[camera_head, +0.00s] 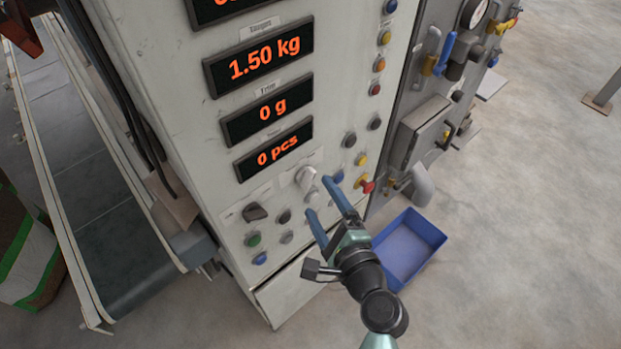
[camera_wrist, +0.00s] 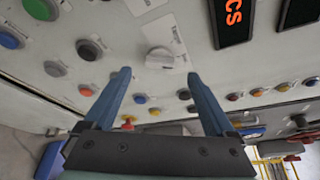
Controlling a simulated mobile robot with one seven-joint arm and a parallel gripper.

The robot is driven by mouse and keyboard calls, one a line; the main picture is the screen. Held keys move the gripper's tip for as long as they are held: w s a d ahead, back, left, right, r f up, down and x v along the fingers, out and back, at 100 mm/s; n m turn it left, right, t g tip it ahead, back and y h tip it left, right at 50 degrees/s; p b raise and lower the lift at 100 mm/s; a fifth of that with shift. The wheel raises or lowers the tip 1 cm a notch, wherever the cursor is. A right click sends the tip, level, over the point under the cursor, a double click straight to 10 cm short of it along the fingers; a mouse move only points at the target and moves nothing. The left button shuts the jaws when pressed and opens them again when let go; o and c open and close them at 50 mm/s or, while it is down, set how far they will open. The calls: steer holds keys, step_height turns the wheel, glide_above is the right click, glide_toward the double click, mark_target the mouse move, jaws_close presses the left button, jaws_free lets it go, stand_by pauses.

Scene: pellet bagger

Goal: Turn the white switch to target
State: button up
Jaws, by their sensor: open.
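The white switch (camera_head: 306,179) is a rotary knob on the pale control panel, below the lowest display and a little right of it. It also shows in the wrist view (camera_wrist: 160,57), just beyond the fingertips and roughly midway between them. My gripper (camera_head: 319,196) is open and empty, with two blue fingers pointing at the panel. In the head view its fingertips lie just below the knob. The gap between fingertips and knob is hard to judge. The switch's target mark cannot be made out.
Coloured buttons surround the switch, and a black selector knob (camera_head: 255,212) sits to its left. Red-digit displays (camera_head: 273,150) are above. A blue bin (camera_head: 408,246) stands on the floor at right. A conveyor (camera_head: 108,215) runs along the left. A grey cabinet with valves (camera_head: 425,130) adjoins the panel.

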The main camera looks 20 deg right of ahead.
mark_target(308, 182)
steer(key=w, duration=0.2)
steer(key=w+f, duration=0.1)
steer(key=w, duration=0.2)
steer(key=shift+w+p, duration=0.3)
steer(key=shift+w, duration=0.05)
steer(key=shift+f, duration=0.1)
steer(key=c, duration=1.4)
